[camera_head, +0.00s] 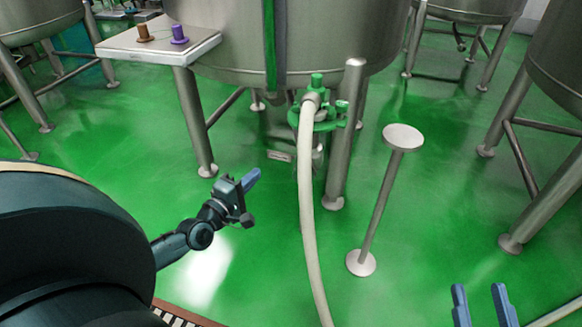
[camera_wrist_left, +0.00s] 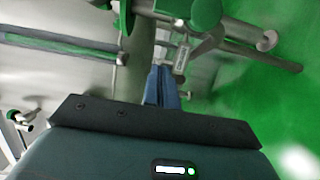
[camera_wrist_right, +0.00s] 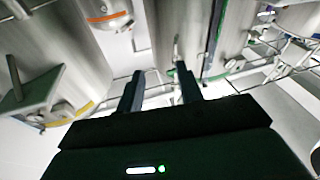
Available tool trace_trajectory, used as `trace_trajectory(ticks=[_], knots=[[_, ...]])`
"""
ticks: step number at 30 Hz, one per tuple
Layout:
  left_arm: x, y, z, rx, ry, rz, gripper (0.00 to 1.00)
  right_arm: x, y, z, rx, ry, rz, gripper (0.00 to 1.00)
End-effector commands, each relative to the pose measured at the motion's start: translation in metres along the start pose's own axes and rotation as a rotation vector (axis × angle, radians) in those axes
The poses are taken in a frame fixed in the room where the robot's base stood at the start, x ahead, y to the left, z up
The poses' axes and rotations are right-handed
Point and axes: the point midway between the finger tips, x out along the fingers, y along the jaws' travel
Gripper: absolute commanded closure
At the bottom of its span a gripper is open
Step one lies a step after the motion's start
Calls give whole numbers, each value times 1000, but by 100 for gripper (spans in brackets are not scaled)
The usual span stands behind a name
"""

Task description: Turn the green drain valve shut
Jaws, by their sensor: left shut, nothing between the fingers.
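The green drain valve (camera_head: 322,116) sits at the bottom front of the middle steel tank, with a pale hose (camera_head: 306,200) hanging from it to the floor. Part of the green valve (camera_wrist_left: 205,14) shows at the top of the left wrist view. My left gripper (camera_head: 252,180) is shut and empty, in front of the tank, lower and to the left of the valve, apart from it. Its closed blue fingers (camera_wrist_left: 161,88) point toward the valve area. My right gripper (camera_head: 480,300) is open and empty at the bottom right, far from the valve. Its fingers (camera_wrist_right: 160,88) are spread.
The steel tank (camera_head: 290,40) stands on metal legs around the valve. A round-topped steel stand (camera_head: 403,137) is right of the hose. A side shelf (camera_head: 150,45) holds a brown knob (camera_head: 144,33) and a purple knob (camera_head: 179,34). Green floor is clear between.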

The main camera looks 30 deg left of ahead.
Motion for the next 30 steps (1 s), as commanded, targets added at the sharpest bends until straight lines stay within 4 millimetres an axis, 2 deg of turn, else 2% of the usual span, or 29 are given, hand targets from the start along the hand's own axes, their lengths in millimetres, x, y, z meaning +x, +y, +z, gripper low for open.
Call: trace_trajectory(ticks=[12,15,19,30], knots=[[87,-1,2,0,-1,4,100,1,-4,4,58,31,-15,64],[87,1,20,-6,-2,-1,100,2,-3,-2,48,27,-14,64],[90,1,32,-2,-1,0,100,2,-2,-1,41,23,-12,64],[92,0,40,3,-2,-1,100,0,-2,1,38,18,-7,64]])
